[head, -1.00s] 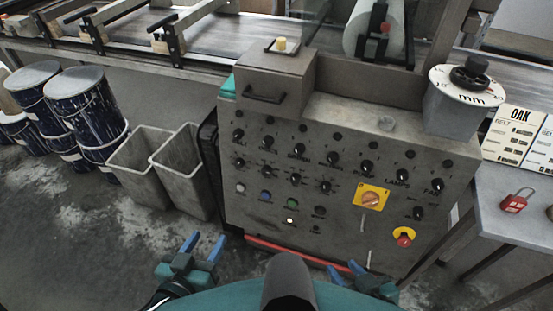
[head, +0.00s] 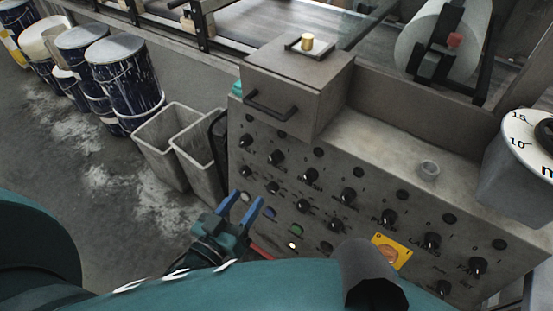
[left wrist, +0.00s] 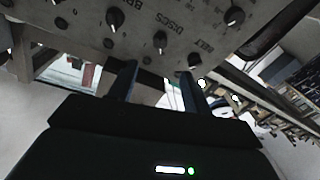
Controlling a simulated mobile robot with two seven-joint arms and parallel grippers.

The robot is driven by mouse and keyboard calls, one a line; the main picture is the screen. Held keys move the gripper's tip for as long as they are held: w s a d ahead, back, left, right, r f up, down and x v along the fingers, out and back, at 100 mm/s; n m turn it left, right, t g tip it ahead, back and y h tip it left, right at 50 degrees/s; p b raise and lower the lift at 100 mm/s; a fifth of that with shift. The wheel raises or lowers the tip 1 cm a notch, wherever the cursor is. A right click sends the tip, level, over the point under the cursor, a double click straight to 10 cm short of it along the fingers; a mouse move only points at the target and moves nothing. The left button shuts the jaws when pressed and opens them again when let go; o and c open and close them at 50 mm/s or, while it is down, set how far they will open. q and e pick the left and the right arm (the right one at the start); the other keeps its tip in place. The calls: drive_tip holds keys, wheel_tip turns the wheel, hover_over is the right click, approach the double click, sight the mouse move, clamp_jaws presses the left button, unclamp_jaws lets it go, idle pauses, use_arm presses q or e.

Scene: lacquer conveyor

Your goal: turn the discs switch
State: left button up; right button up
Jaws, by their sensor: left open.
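The control panel (head: 300,222) fills the middle of the head view, with rows of black knobs. In the left wrist view the panel face (left wrist: 140,28) is upside down, and the word DISCS reads beside a black knob (left wrist: 160,42). I cannot read that label in the head view. My left gripper (head: 244,205) is open and empty, in front of the panel's lower left part. In the left wrist view its two fingers (left wrist: 157,70) point toward the panel, with the DISCS knob beyond the gap between them. No contact is visible. My right gripper is out of view.
Two grey bins (head: 170,140) stand left of the panel, and paint-spattered drums (head: 125,80) stand farther left. A box with a handle (head: 290,85) sits on the panel's top. A yellow switch plate (head: 392,251) is lower right. Open floor lies at left.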

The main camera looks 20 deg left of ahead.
sight(272, 163)
use_arm(q)
drive_tip(key=x, duration=1.2)
drive_tip(key=shift+d, duration=0.1)
drive_tip(key=shift+c, duration=0.2)
drive_tip(key=c, duration=0.9)
